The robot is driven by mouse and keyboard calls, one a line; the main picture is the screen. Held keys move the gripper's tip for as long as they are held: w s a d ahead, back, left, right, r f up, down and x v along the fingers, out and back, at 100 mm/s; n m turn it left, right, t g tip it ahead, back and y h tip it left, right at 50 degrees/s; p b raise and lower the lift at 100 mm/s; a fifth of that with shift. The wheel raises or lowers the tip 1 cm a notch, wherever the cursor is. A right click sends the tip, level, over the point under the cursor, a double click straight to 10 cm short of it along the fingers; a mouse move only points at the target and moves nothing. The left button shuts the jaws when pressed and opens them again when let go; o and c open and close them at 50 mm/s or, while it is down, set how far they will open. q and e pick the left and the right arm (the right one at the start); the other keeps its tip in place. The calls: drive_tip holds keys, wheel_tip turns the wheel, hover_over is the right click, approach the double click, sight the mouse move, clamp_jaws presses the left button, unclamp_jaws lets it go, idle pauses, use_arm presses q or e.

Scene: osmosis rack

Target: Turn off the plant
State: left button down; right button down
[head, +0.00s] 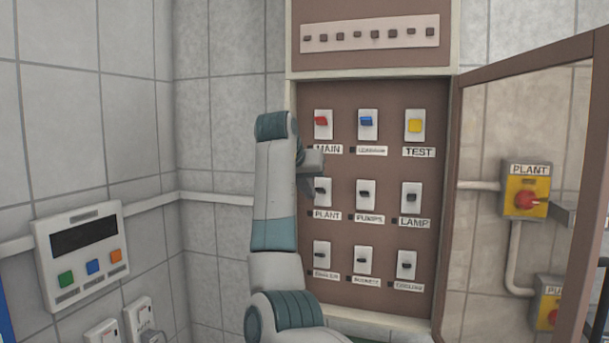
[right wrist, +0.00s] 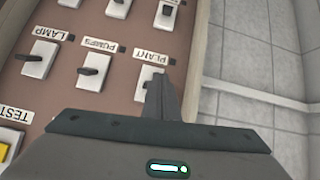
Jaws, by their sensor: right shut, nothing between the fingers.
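The PLANT switch (head: 321,192) is a white plate with a dark lever, in the left column and middle row of the brown panel (head: 343,262). Its label reads PLANT. My right gripper (head: 308,186) is shut and empty, with its fingertips at the left side of this switch, partly covering it. In the right wrist view the shut fingers (right wrist: 160,98) overlap the lower part of the PLANT switch (right wrist: 150,77); I cannot tell whether they touch the lever. A yellow box with a red knob (head: 526,201), also labelled PLANT, is on the wall at the right. My left gripper is not in view.
The MAIN switch (head: 322,122) is above and the PUMPS switch (head: 365,194) is beside the PLANT switch. The cabinet door (head: 520,58) stands open at the right. A control box (head: 84,250) with coloured buttons hangs on the left wall.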

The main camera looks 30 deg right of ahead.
wheel_tip(320, 180, up, 13)
drive_tip(key=s+m, duration=0.1)
drive_tip(key=s, duration=0.2)
drive_tip(key=shift+a+f, duration=0.15)
drive_tip(key=shift+a, duration=0.25)
drive_tip(key=shift+w+d, duration=0.1)
drive_tip(key=shift+w, duration=0.05)
drive_tip(key=p+x, duration=0.5)
drive_tip(key=x, duration=0.4)
drive_tip(key=shift+w+p, duration=0.25)
drive_tip(key=shift+p, duration=0.15)
drive_tip(key=shift+s+f+p, duration=0.1)
drive_tip(key=shift+f+p, duration=0.35)
drive_tip(key=shift+f, duration=0.55)
drive_tip(key=shift+s+a+f+p, duration=0.3)
drive_tip(key=shift+a+f+p, duration=0.25)
drive_tip(key=shift+f, duration=0.25)
drive_tip(key=shift+s+f, duration=0.1)
drive_tip(key=shift+f, duration=0.2)
drive_tip(key=shift+d, duration=0.1)
